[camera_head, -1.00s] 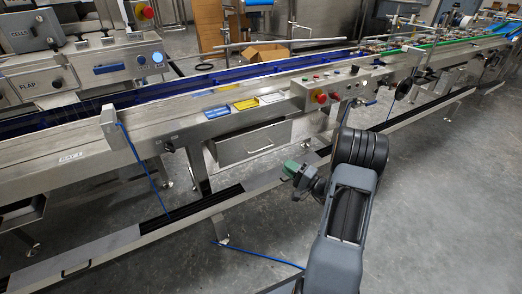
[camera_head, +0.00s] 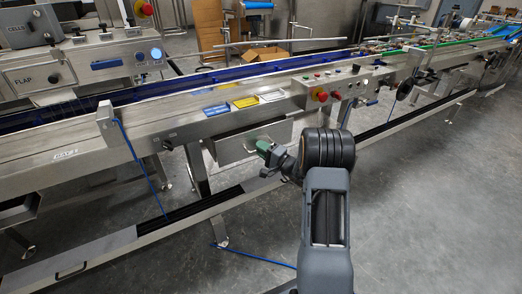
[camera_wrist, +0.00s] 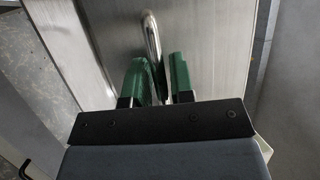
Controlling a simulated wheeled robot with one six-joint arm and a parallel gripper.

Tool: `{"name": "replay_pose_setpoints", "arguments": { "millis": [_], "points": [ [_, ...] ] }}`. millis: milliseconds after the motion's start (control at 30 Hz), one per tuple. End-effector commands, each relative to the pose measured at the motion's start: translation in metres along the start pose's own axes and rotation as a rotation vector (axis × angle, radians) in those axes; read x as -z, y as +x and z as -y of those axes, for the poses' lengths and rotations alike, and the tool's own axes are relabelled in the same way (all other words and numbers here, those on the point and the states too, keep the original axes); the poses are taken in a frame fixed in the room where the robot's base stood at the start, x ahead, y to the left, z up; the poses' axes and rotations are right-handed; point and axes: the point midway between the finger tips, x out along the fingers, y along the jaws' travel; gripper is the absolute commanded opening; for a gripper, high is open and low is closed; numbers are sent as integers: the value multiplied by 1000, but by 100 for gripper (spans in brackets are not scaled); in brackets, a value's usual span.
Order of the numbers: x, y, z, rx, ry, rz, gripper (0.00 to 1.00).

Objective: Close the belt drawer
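The belt drawer (camera_head: 228,152) is a steel box under the near side of the conveyor in the head view. I cannot tell exactly how far it stands out. Its plain steel front (camera_wrist: 215,45) fills much of the wrist view. A curved metal bar handle (camera_wrist: 152,35) stands on that front. My gripper (camera_head: 262,145) is at the drawer front in the head view and covers part of the handle. In the wrist view my gripper's green fingers (camera_wrist: 160,75) are apart, with the handle's bar running into the gap between them. I cannot see whether they touch it.
The long conveyor (camera_head: 140,125) runs above the drawer, with a control panel (camera_head: 335,92) of coloured buttons to the right. A low steel rail (camera_head: 130,238) runs below, near the legs. A blue cable (camera_head: 255,257) lies on the floor. The floor at right is open.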

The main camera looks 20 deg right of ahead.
Motion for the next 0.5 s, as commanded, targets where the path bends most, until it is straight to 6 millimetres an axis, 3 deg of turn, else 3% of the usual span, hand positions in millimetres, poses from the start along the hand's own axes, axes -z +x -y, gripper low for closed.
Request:
{"name": "replay_pose_setpoints", "arguments": {
  "millis": [233,500],
  "points": [
    [0,1,0,0,0,0,22],
    [0,0,0,0,0,1,0]
  ]
}}
